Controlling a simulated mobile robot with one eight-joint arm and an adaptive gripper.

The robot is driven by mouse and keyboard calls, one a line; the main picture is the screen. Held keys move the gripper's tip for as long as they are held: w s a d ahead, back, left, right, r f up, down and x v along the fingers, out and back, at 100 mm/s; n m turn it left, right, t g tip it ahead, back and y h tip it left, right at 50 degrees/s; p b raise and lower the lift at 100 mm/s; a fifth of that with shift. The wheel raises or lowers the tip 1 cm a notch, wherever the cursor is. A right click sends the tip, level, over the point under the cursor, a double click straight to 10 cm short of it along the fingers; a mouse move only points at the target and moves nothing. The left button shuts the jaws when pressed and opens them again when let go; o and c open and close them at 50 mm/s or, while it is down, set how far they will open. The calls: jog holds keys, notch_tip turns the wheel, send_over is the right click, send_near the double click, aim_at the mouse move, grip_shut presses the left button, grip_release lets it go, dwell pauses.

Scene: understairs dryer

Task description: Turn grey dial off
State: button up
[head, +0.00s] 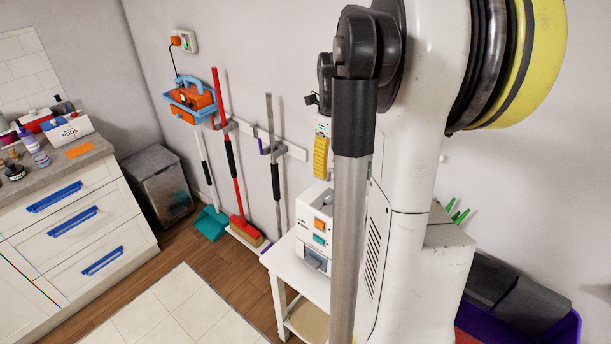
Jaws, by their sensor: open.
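A white machine (314,228) stands on a small white table (284,262), partly hidden behind my arm. Its front carries an orange button (319,225), a teal button (319,239) and a grey part (314,263) low down. I cannot tell whether that part is the grey dial, and I make out no other clear dial. My arm's pole and white links cover the machine's right side and the wall behind. My gripper is not in view.
A red broom (231,160), a teal dustpan (211,223) and a grey pole (273,150) are by the wall. A counter with blue-handled drawers (75,222) is at left, beside a grey bin (162,186). The pale floor mat (160,315) is clear.

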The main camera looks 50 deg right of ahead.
aim_at(329, 196)
jog(key=f+b, duration=0.1)
jog(key=f, duration=0.6)
jog(key=f+b, duration=0.1)
jog(key=f, duration=0.2)
jog(key=shift+s+f+b, duration=0.25)
jog(key=shift+f+b, duration=0.05)
jog(key=shift+c, duration=0.2)
grip_shut()
